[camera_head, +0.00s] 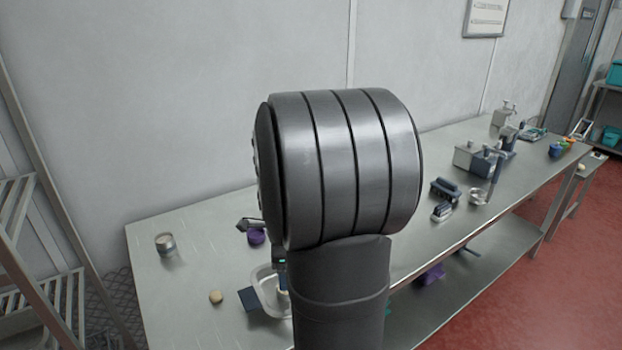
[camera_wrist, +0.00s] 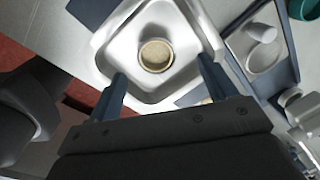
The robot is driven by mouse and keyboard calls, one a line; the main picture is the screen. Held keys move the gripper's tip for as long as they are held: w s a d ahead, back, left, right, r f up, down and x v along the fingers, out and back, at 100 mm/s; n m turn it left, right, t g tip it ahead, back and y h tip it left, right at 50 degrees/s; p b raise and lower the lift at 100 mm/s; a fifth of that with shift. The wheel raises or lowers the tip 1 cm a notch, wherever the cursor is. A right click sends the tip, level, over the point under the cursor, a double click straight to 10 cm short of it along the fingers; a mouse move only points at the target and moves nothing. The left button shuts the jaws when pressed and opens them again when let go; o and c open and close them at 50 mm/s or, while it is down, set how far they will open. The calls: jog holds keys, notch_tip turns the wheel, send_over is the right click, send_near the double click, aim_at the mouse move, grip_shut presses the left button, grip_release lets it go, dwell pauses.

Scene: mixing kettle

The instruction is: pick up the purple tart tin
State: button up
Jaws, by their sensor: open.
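A small round purple tin (camera_head: 256,237), which looks like the purple tart tin, sits on the steel table just left of my arm in the head view. My arm hides part of the area around it. No purple tin shows in the wrist view. My gripper (camera_wrist: 162,68) is open in the wrist view, its two fingers wide apart over a metal tray. A round container with a tan top (camera_wrist: 156,55) lies in that tray, between and beyond the fingertips. I cannot tell the fingers' height above it. The fingers hold nothing.
The metal tray (camera_head: 264,283) is partly hidden by my arm. A round can (camera_head: 165,244) and a tan ball-like item (camera_head: 216,297) stand on the left table. Dark blocks (camera_head: 445,189) and dispensers are farther right. A purple object (camera_head: 432,274) is on the lower shelf.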

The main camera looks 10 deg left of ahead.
jog(key=w+a+r+g, duration=0.1)
jog(key=w+a+r, duration=0.45)
jog(key=w, duration=0.35)
jog(key=w+a+r, duration=0.4)
jog(key=w+a, duration=0.3)
jog(key=w, duration=0.3)
send_over(256, 230)
jog(key=s+d, duration=0.2)
jog(key=s, duration=0.1)
jog(key=shift+m+y, duration=0.4)
notch_tip(256, 230, down, 11)
jog(key=shift+w+f, duration=0.1)
jog(key=shift+f, duration=0.1)
jog(key=shift+w+a+f, duration=0.1)
jog(key=shift+a+f, duration=0.05)
jog(key=shift+f, duration=0.75)
jog(key=shift+w+a+f, duration=0.1)
jog(key=shift+a+f, duration=0.05)
jog(key=shift+f, duration=0.7)
jog(key=shift+a+f, duration=0.15)
jog(key=shift+f, duration=0.75)
jog(key=c, duration=1)
